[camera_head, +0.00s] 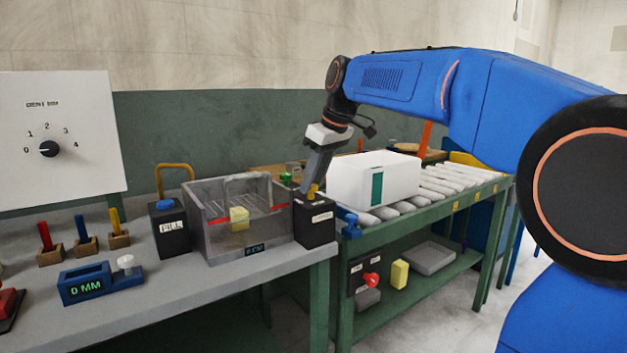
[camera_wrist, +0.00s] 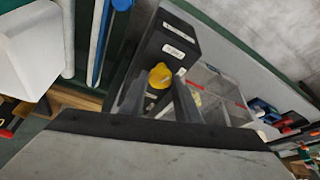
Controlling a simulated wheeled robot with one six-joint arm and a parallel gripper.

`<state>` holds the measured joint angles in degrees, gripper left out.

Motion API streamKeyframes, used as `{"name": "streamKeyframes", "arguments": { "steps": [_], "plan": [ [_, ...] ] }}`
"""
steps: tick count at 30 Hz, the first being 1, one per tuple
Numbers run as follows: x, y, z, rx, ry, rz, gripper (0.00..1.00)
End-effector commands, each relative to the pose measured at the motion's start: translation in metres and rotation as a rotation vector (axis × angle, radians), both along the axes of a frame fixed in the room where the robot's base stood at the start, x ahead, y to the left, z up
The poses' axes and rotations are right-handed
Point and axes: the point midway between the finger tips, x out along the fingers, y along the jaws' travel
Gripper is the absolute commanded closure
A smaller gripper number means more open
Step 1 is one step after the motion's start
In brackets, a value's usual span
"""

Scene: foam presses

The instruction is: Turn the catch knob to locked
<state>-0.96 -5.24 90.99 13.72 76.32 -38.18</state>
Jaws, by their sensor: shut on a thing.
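The catch knob is a small yellow knob on top of a black box (camera_head: 316,226) at the right end of the grey bench. The knob (camera_wrist: 160,75) shows between the two fingers of my gripper (camera_wrist: 161,90) in the wrist view. My gripper (camera_head: 313,183) reaches down from above and is shut on the knob. In the head view the fingers partly cover the knob (camera_head: 312,191). Two white labels (camera_wrist: 175,40) sit on the black box, too small to read, so I cannot tell which way the knob is set.
A clear bin (camera_head: 222,245) with a yellow block stands directly left of the black box. A white box (camera_head: 372,181) on the roller conveyor (camera_head: 455,180) stands close on the right. A blue-topped box marked FILL (camera_head: 170,238) and a dial panel (camera_head: 60,130) are further left.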

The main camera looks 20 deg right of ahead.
Motion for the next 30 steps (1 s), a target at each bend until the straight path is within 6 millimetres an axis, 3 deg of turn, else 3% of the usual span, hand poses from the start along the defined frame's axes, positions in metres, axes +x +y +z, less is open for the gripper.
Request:
{"name": "streamKeyframes", "arguments": {
  "steps": [30],
  "plan": [
    [-0.0011, 0.0075, 0.0008, 0.0, -0.002, -0.927, 0.93]
  ]
}}
